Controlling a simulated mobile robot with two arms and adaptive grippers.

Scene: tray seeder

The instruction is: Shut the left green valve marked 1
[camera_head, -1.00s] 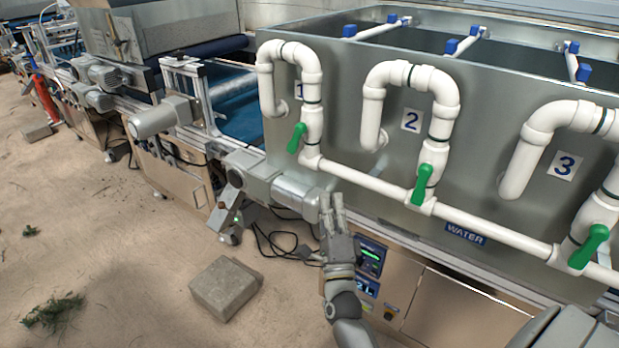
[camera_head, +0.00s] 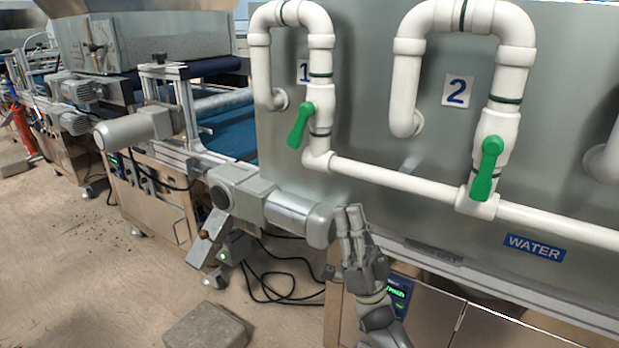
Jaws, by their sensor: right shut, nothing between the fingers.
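The green valve marked 1 (camera_head: 301,125) is a green lever on the left white pipe loop, below the label 1 (camera_head: 304,71). Its handle slants down and to the left. My right gripper (camera_head: 351,209) is shut and empty, its fingers pointing up. It shows below the horizontal white pipe, lower and to the right of valve 1, apart from the lever. A second green valve (camera_head: 487,168) by the label 2 (camera_head: 457,91) hangs nearly straight down. My left gripper is not in view.
A grey motor (camera_head: 298,215) juts out just left of my right gripper. The white horizontal pipe (camera_head: 400,179) runs along the metal tank above a WATER sign (camera_head: 534,247). A concrete block (camera_head: 207,327) and black cables (camera_head: 270,285) lie on the floor.

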